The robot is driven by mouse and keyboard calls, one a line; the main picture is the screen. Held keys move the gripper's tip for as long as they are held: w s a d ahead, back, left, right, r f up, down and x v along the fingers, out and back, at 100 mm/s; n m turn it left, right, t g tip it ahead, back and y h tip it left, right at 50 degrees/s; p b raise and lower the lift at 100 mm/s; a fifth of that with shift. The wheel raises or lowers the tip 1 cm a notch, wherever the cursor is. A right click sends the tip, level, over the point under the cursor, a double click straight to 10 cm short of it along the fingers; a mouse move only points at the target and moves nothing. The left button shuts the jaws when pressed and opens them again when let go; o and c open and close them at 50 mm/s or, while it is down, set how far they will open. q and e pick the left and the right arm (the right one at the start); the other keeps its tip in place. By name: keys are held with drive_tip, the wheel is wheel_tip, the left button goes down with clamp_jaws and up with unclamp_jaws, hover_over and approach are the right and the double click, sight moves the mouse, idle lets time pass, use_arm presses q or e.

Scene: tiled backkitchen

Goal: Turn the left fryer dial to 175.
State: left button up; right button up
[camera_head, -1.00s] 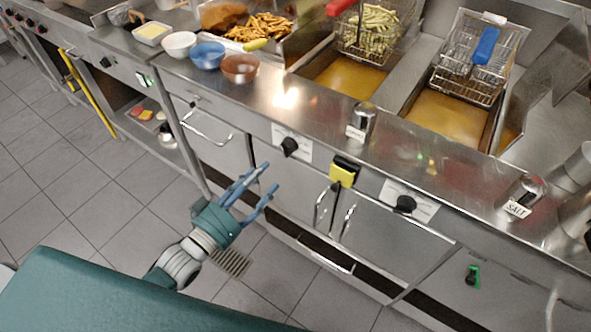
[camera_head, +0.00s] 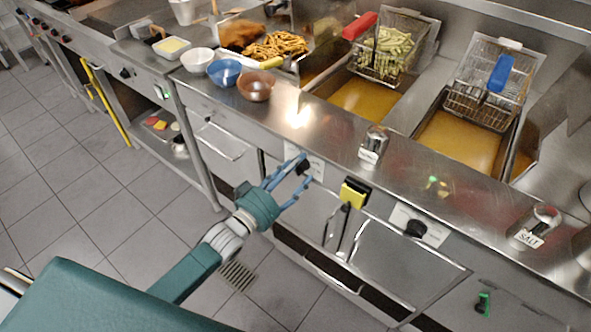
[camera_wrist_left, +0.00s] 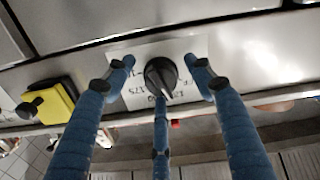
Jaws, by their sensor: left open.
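The left fryer dial (camera_head: 303,167) is a black knob on a white label plate, on the steel front below the left fryer. In the left wrist view the dial (camera_wrist_left: 161,77) sits between my open blue fingers, its pointer toward the lower part of the picture. A "175" mark shows to its left on the plate. My left gripper (camera_head: 291,176) is open around the dial, and it also shows in the left wrist view (camera_wrist_left: 160,84); I cannot tell whether a finger touches the knob. The right fryer dial (camera_head: 415,229) is further right. My right gripper is not in view.
A yellow block (camera_head: 353,193) is on the front panel right of the dial. Bowls (camera_head: 224,72), a shaker (camera_head: 374,143) and a salt shaker (camera_head: 535,226) stand on the counter. The tiled floor (camera_head: 80,190) is clear.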

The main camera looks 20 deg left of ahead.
use_arm(q)
drive_tip(key=c, duration=1.1)
drive_tip(key=shift+a+f+m, duration=0.1)
drive_tip(key=shift+f+m, duration=0.05)
drive_tip(key=shift+m, duration=3.75)
drive_tip(key=shift+a+f+m, duration=0.1)
drive_tip(key=shift+m, duration=3.8)
drive_tip(key=shift+c, duration=0.2)
drive_tip(key=o, duration=1.1)
drive_tip(key=shift+o, duration=0.2)
drive_tip(key=shift+r, duration=0.15)
